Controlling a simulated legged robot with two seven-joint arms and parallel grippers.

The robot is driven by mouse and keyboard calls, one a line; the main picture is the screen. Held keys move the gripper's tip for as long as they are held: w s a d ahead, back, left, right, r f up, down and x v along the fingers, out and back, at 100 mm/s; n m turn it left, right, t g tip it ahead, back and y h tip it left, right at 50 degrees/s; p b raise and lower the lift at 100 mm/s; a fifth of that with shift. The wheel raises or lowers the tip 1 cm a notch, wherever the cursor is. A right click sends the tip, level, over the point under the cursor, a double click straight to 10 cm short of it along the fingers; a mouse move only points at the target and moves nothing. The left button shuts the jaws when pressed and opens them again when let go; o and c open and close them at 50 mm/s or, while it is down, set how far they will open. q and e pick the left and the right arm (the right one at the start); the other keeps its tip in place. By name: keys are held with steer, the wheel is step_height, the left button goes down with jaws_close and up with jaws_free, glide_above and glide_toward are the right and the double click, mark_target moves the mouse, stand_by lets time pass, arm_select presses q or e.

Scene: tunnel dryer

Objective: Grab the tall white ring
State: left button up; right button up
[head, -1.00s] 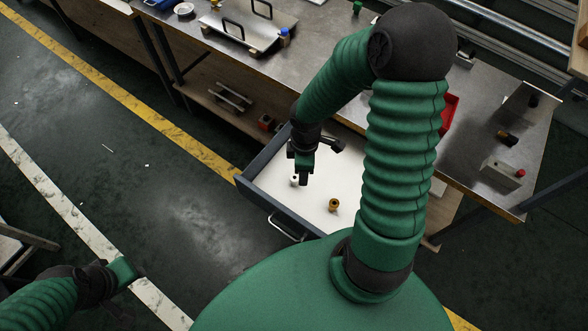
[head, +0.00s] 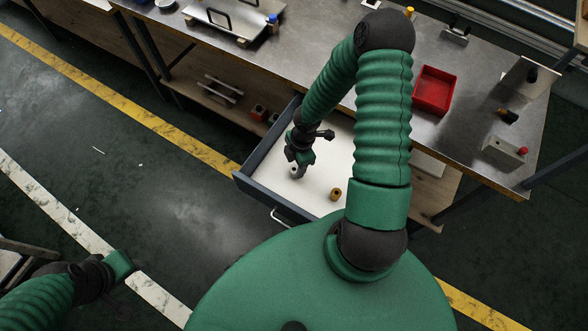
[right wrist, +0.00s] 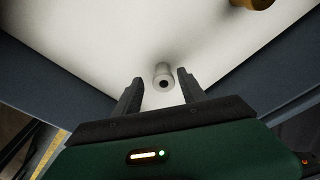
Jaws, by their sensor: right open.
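The tall white ring (right wrist: 163,76) stands upright on the white floor of the open drawer (head: 318,185). In the right wrist view it lies between and slightly beyond the two fingertips. My right gripper (right wrist: 158,85) is open and empty, reaching down into the drawer. In the head view my right gripper (head: 297,172) mostly covers the ring, and only a little of the ring (head: 293,169) shows beside the fingers. Whether the fingers touch it I cannot tell. My left gripper (head: 125,265) is at the lower left, over the floor, far from the drawer; its jaws are unclear.
A brass-coloured ring (head: 336,194) stands in the drawer to the right of my gripper. The drawer's dark walls (head: 268,198) surround both. The metal workbench (head: 315,50) is above, with a red bin (head: 434,90). Open floor lies to the left.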

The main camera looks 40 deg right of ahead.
mark_target(295, 168)
steer(key=f, duration=0.3)
steer(key=shift+s+a+b, duration=0.15)
steer(key=shift+a+b, duration=0.2)
steer(key=shift+b, duration=0.05)
steer(key=shift+f, duration=0.2)
steer(key=shift+a, duration=0.15)
steer(key=shift+r, duration=0.1)
jaws_close()
